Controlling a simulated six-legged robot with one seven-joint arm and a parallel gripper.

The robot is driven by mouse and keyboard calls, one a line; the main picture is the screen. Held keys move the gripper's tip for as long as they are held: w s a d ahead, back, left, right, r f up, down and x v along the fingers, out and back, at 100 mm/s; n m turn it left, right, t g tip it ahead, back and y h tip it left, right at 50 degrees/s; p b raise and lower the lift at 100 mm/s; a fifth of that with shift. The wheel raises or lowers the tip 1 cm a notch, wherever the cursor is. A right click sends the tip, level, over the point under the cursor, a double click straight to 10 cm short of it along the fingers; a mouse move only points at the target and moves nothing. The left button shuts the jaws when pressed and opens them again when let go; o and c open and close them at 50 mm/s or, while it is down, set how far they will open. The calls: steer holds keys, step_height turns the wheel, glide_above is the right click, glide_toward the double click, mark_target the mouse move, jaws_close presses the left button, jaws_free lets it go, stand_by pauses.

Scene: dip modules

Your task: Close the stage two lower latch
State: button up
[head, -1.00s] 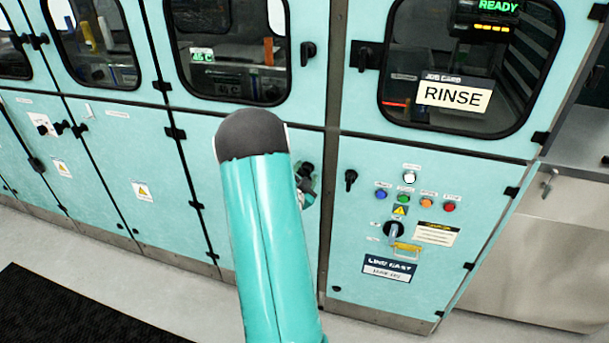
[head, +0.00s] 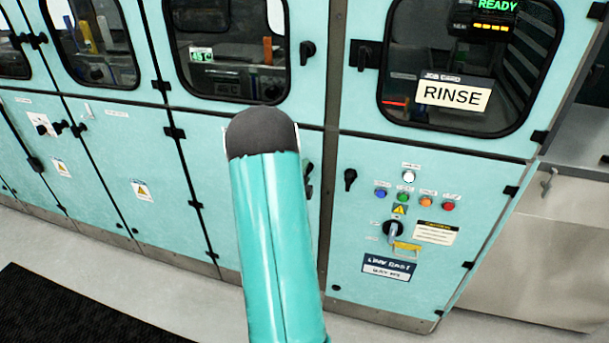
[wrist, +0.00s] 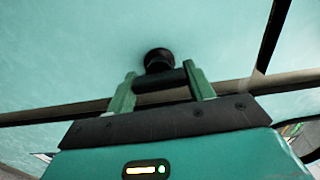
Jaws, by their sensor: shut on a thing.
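The stage two lower latch is a black round knob with a short bar (wrist: 157,60) on a pale teal door panel in the wrist view. My gripper (wrist: 160,80) has its two green fingers on either side of the dark bar, shut on it, with the knob just beyond. In the head view my teal arm covers much of the lower door. A small dark shape, likely part of the latch (head: 308,178), shows just right of the arm at the door's right edge. The exact angle of the handle is hard to tell.
An upper window door with a black latch (head: 307,52) is above. To the right, a lower panel has its own black latch (head: 350,178), coloured buttons and a rotary switch (head: 393,230). A RINSE card (head: 452,95) is on the window. The floor in front is clear, with a dark mat at left.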

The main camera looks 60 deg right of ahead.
steer(key=shift+m, duration=0.3)
steer(key=o, duration=1)
steer(key=shift+a, duration=0.1)
steer(key=a, duration=0.4)
steer(key=s+a, duration=0.1)
steer(key=a, duration=0.4)
steer(key=s+a, duration=0.1)
steer(key=a, duration=0.3)
steer(key=shift+s+a, duration=0.1)
steer(key=shift+a, duration=0.15)
